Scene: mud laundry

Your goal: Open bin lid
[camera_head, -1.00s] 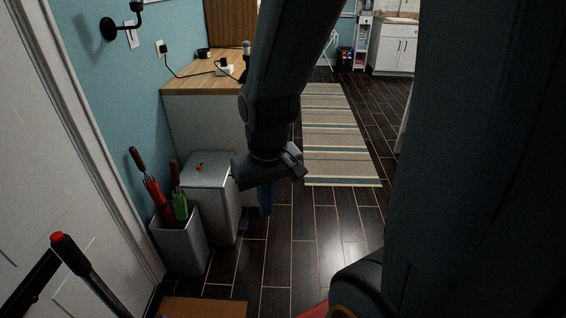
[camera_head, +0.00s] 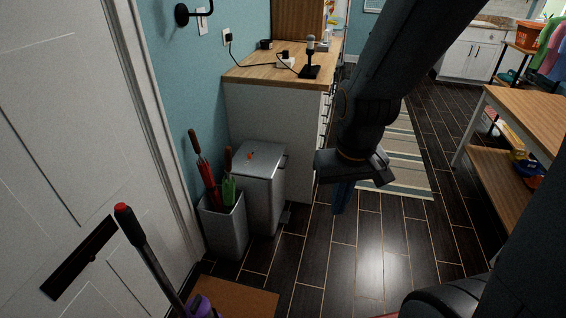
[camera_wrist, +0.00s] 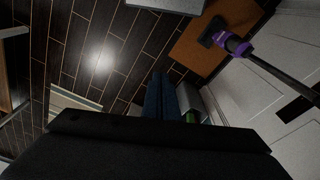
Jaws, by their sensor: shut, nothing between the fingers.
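The bin (camera_head: 262,189) is a grey metal box with a flat closed lid (camera_head: 259,157) and a small orange mark on top. It stands against the end of the counter in the head view. A dark pedal (camera_head: 285,215) shows low at its right side. My gripper (camera_head: 339,210) points down to the right of the bin, apart from it, over the dark floor. Its blue fingers are together and empty. In the wrist view the fingers (camera_wrist: 160,95) also show close together. I cannot clearly make out the bin lid there.
An umbrella stand (camera_head: 223,228) with red and green umbrellas is left of the bin. A purple stick vacuum (camera_head: 148,257) leans by the white door (camera_head: 80,150). A brown mat (camera_head: 237,299) lies in front. A wooden table (camera_head: 520,115) stands right. The floor between is clear.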

